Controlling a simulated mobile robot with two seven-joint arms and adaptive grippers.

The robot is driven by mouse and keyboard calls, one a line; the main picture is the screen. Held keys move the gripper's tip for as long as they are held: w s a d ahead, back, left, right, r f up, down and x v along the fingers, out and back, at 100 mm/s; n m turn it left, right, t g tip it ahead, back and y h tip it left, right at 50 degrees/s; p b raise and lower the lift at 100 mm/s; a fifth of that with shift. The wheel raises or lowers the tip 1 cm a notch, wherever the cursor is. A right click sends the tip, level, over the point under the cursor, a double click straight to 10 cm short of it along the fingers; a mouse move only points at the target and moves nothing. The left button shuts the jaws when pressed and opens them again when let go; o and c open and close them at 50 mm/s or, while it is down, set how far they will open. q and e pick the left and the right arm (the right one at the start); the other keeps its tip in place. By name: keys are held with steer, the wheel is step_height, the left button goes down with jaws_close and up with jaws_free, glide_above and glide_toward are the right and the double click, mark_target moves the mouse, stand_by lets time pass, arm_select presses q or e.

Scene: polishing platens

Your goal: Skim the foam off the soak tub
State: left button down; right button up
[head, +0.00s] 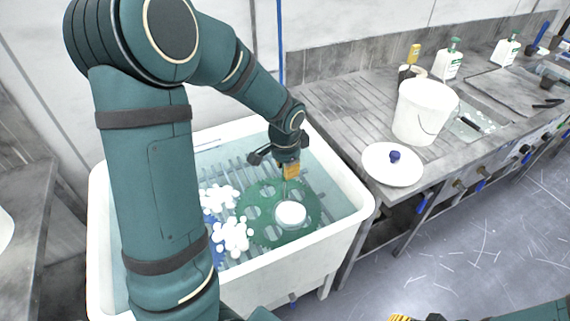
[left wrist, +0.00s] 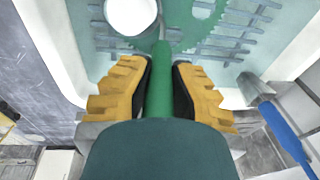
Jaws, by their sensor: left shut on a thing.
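The white soak tub (head: 350,224) holds water, with a green toothed carrier disc (head: 262,229) and a slatted rack under the surface. Two clumps of white foam, a farther one (head: 218,198) and a nearer one (head: 233,236), lie left of the disc. My left gripper (head: 290,172) is over the tub, shut on the green handle (left wrist: 160,80) of a skimmer. The skimmer's round white head (head: 290,214) is over the disc, right of the foam. I cannot tell whether it touches the water. My right gripper (head: 418,318) barely shows at the bottom edge.
A bench right of the tub bears a white bucket (head: 420,112), a white lid with a blue knob (head: 378,170) and several bottles. A blue-handled tool (left wrist: 285,130) shows beside the tub in the left wrist view. The floor at right is clear.

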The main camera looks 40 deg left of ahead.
arm_select(q)
steer(key=s+a, duration=0.4)
steer(key=s, duration=0.4)
steer(key=s+a, duration=0.4)
steer(key=s, duration=0.4)
steer(key=shift+a+p, duration=0.15)
steer(key=shift+p, duration=0.2)
stand_by(0.5)
steer(key=shift+a, duration=0.1)
steer(key=w+a+b, duration=0.3)
steer(key=w+a, duration=0.3)
steer(key=a, duration=0.6)
steer(key=shift+w+b, duration=0.25)
steer(key=shift+b, duration=0.15)
steer(key=shift+a, duration=0.1)
